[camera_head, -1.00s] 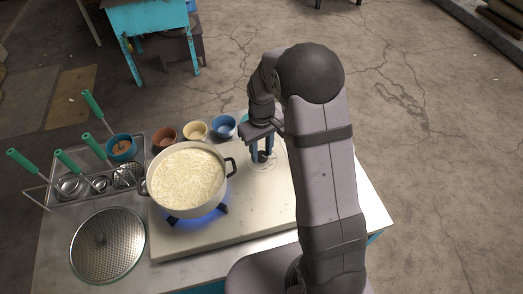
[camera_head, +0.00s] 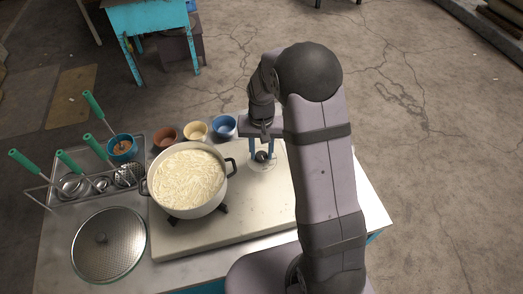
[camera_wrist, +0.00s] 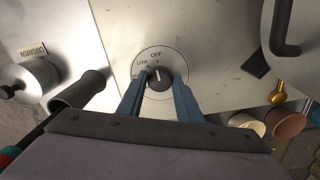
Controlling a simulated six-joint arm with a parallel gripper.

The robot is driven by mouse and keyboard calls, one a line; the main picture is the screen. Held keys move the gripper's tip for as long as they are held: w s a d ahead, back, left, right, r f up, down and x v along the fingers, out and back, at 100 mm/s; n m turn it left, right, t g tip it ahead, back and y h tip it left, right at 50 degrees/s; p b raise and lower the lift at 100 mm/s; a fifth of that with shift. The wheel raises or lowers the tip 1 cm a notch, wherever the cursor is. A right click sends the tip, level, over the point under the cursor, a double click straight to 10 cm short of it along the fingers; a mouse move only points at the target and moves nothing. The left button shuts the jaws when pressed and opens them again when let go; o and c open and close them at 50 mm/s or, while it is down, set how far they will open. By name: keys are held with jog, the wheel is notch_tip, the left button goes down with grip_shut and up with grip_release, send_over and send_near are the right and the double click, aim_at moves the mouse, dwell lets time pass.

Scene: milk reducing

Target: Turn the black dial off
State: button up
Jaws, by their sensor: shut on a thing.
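The black dial (camera_wrist: 159,79) sits on a round, pale marked plate (camera_wrist: 176,57) on the stove. The plate reads OFF at the top and LOW to its left. The dial's white mark points up towards OFF. My gripper (camera_wrist: 160,84) is shut on the dial, with one blue finger on each side. In the head view, my gripper (camera_head: 261,153) reaches down to the dial (camera_head: 262,157) at the stove's right side. The white pot (camera_head: 188,207) of pale contents stands on the burner (camera_head: 224,209), and no flame shows beneath it.
Several small bowls, such as the blue bowl (camera_head: 223,125), line the stove's back edge. A metal lid (camera_head: 115,258) lies at front left. A rack of green-handled utensils (camera_head: 92,102) is at the left. The pot's dark handle (camera_head: 232,167) is close to my gripper's left.

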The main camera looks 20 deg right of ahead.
aim_at(261, 155)
jog(key=shift+w+r+m, duration=0.1)
jog(key=shift+m, duration=0.4)
jog(key=o, duration=1)
jog(key=shift+o, duration=0.2)
jog(key=shift+r+b, duration=0.9)
jog(key=shift+r, duration=2.75)
